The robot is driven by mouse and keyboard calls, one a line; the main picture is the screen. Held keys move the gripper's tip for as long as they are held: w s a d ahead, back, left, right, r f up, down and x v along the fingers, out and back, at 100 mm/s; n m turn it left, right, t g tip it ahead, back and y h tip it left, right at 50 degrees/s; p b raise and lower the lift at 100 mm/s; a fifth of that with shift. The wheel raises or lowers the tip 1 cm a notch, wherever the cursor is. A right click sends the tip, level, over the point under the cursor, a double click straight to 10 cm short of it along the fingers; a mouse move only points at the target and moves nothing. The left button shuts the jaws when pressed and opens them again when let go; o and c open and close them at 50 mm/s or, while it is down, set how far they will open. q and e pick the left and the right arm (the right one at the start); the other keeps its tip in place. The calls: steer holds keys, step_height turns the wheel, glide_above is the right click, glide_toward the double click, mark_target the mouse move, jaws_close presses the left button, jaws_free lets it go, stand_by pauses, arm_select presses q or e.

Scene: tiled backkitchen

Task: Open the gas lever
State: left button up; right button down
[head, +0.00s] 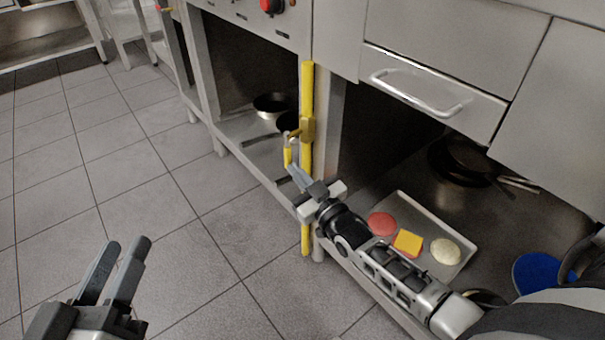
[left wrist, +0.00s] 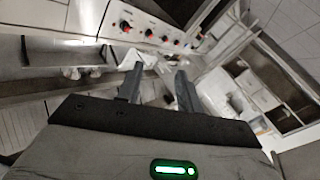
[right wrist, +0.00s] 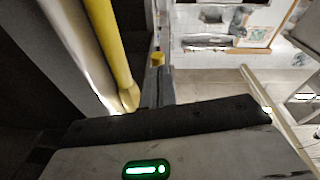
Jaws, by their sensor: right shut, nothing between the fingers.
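A yellow gas pipe (head: 307,90) runs upright along the front leg of the steel counter in the head view. A brass-coloured valve body (head: 307,130) sits on it, and the lever with a yellow grip (head: 288,157) points down on its left side. My right gripper (head: 292,169) is shut and empty, its tips close to the lower end of the lever. I cannot tell whether they touch. The right wrist view shows the pipe (right wrist: 108,45) left of the fingers and a small yellow end, likely the lever (right wrist: 157,59), at their tips. My left gripper (head: 127,243) is open and empty above the floor.
A tray (head: 425,215) with a red, a yellow and a pale round or square piece lies on the lower shelf at right. Pans (head: 272,104) stand on the left shelf. A drawer handle (head: 420,95) juts out above. The tiled floor (head: 170,210) at left is clear.

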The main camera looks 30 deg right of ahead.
arm_select(q)
steer(key=shift+r+m, duration=0.3)
steer(key=shift+r, duration=0.2)
arm_select(e)
steer(key=shift+w+a+f, duration=0.15)
steer(key=shift+w+f, duration=0.1)
steer(key=shift+w, duration=0.45)
steer(key=shift+w+a, duration=0.1)
steer(key=shift+a, duration=0.1)
